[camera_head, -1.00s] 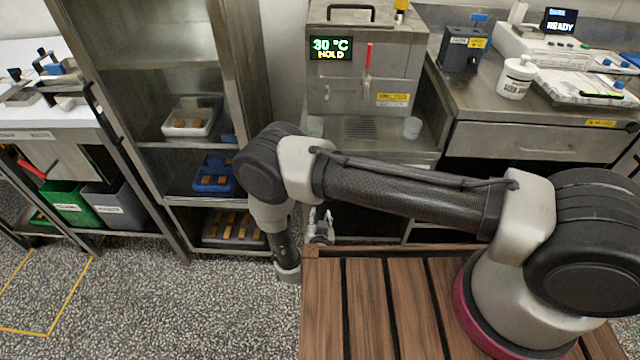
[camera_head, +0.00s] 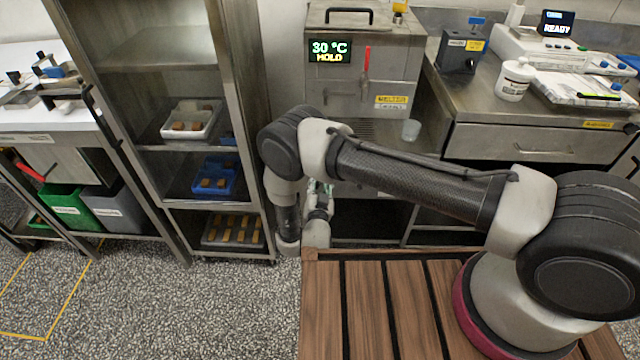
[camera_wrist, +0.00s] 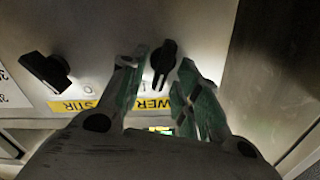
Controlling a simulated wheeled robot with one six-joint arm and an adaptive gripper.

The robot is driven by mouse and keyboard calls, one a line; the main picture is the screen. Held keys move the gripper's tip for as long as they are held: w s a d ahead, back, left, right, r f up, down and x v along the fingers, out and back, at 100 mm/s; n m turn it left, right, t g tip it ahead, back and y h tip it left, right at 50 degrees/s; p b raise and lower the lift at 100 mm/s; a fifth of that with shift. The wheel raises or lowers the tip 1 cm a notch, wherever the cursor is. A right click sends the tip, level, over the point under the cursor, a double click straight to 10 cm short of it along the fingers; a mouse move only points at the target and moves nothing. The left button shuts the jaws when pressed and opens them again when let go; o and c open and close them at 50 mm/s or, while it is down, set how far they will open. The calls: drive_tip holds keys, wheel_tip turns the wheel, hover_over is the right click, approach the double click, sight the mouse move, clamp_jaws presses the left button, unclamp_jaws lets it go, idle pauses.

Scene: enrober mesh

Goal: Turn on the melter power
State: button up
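The melter (camera_head: 405,70) is a steel box with a green "30 °C HOLD" display (camera_head: 330,50), a red lever (camera_head: 366,62) and a yellow MELTER label (camera_head: 391,101). In the wrist view, a black knob (camera_wrist: 164,56) sits on a metal panel above a yellow label (camera_wrist: 152,104), partly covered, reading "WER". A second black knob (camera_wrist: 45,72) is at left, above a label reading "STIR" (camera_wrist: 73,106). My gripper (camera_wrist: 161,62) is open, its green-padded fingertips on either side of the "WER" knob; contact cannot be told. The head view shows my gripper only partly, behind the arm.
A clear cup (camera_head: 411,129) stands on the melter's ledge. A steel rack (camera_head: 150,145) with trays is at left. A counter (camera_head: 480,100) at right holds a dark box (camera_head: 458,52), a white jar (camera_head: 514,80) and a device reading READY (camera_head: 558,24).

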drive_tip(key=shift+c, duration=0.2)
clamp_jaws()
drive_tip(key=shift+d+f+m, duration=0.1)
drive_tip(key=shift+d+m, duration=0.05)
drive_tip(key=shift+m, duration=0.95)
drive_tip(key=shift+o, duration=0.2)
unclamp_jaws()
drive_tip(key=shift+s, duration=0.1)
drive_tip(key=s, duration=0.7)
drive_tip(key=shift+s, duration=0.2)
